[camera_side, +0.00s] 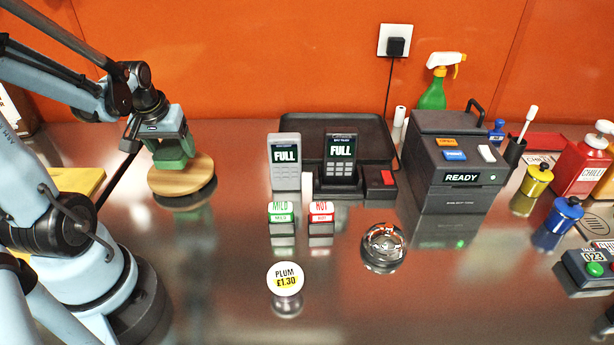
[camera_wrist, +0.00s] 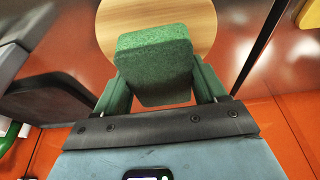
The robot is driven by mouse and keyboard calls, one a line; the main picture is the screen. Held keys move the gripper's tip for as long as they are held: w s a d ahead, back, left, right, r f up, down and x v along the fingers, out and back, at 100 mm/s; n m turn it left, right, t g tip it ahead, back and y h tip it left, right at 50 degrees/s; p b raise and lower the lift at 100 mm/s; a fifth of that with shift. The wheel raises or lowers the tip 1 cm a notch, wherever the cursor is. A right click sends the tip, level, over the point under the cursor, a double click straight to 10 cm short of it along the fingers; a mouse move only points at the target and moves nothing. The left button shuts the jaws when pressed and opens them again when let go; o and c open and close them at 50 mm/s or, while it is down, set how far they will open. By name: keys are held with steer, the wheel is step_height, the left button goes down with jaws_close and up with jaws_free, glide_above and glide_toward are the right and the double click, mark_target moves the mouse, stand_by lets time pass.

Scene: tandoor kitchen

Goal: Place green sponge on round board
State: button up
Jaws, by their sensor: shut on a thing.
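The green sponge (camera_wrist: 155,62) is a dark green block held between the two fingers of my gripper (camera_wrist: 160,85) in the wrist view. The round board (camera_wrist: 207,20) is light wood and shows beyond the sponge. In the side view the round board (camera_side: 195,180) lies on the steel counter at the left. My gripper (camera_side: 171,157) is over the back left part of the board, pointing down. The sponge (camera_side: 170,158) is partly hidden by the fingers there. I cannot tell whether it touches the board.
A yellow board (camera_side: 85,182) lies left of the round board, partly behind my arm. Card readers (camera_side: 285,162) and a dark tray (camera_side: 365,130) stand to the right. Mild and hot tags (camera_side: 281,212) stand in front of them. The counter directly right of the board is clear.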

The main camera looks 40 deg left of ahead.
steer(key=shift+f, duration=1.65)
steer(key=shift+f, duration=0.1)
steer(key=o, duration=1)
steer(key=shift+v, duration=6.05)
steer(key=w+d+m+t+h, duration=0.1)
steer(key=w+d+m, duration=0.3)
steer(key=d, duration=0.5)
steer(key=w+d+m+t+h, duration=0.1)
steer(key=w+d+m+t, duration=0.2)
steer(key=d, duration=0.7)
steer(key=shift+w+f+m+t, duration=0.4)
steer(key=shift+f+m, duration=0.05)
steer(key=shift+m, duration=0.55)
